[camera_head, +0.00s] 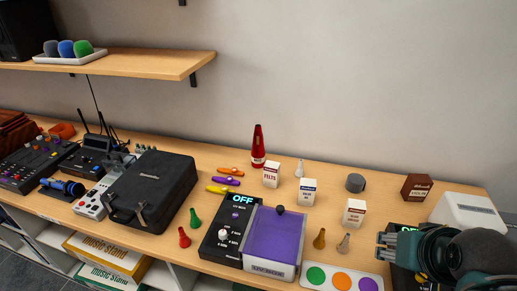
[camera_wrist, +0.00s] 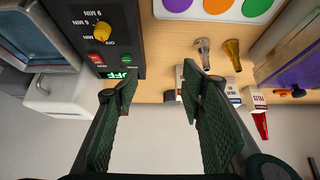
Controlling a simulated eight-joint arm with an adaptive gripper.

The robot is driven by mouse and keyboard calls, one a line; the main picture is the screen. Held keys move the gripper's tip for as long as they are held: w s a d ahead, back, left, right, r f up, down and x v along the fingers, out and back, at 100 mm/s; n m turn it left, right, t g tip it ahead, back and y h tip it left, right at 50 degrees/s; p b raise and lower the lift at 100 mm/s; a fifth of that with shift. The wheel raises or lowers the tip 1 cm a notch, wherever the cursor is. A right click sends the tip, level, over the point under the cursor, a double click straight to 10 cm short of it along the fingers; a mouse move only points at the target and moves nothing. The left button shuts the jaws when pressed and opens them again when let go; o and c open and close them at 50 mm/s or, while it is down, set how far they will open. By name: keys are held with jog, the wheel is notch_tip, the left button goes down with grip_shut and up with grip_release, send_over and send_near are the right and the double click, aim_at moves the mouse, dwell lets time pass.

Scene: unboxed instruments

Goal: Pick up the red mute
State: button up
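A small red cone-shaped piece (camera_head: 184,237), which looks like the red mute, stands on the table left of the UV box in the head view. A similar green piece (camera_head: 195,217) stands just behind it. My gripper (camera_head: 384,246) is at the far right of the head view, well away from the red piece. In the wrist view my gripper (camera_wrist: 158,88) has its two dark green fingers spread wide with nothing between them. The red piece does not show in the wrist view.
The purple-lidded UV box (camera_head: 272,236) and its black control unit (camera_head: 225,228) lie between my gripper and the red piece. A black case (camera_head: 152,194) is left of it. A taller red bottle (camera_head: 258,147), small cartons and a color-dot tray (camera_head: 311,284) are nearby.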

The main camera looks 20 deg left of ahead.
jog(key=shift+o, duration=0.6)
jog(key=w+a+r+n+g+y+p, duration=0.15)
jog(key=w+a+r+n+p, duration=0.3)
jog(key=w+a+r, duration=0.55)
jog(key=w+a+r+n+g+p, duration=0.3)
jog(key=w+a+p, duration=0.35)
jog(key=w, duration=0.75)
jog(key=n+g+p, duration=0.2)
jog(key=n+p, duration=0.4)
send_over(260, 126)
jog(key=s+d, duration=0.2)
jog(key=d, duration=0.6)
notch_tip(260, 126, down, 3)
jog(key=shift+n, duration=0.95)
jog(key=a+f+p, duration=0.1)
jog(key=a, duration=0.1)
jog(key=w+a+f, duration=0.1)
jog(key=a+f, duration=0.1)
jog(key=a, duration=0.1)
jog(key=w+a+f+p, duration=0.1)
jog(key=a, duration=0.2)
jog(key=shift+w+f+p, duration=0.1)
jog(key=shift+f+p, duration=0.2)
jog(key=shift+a+f+g, duration=0.25)
jog(key=shift+a+f, duration=0.1)
jog(key=shift+a, duration=0.1)
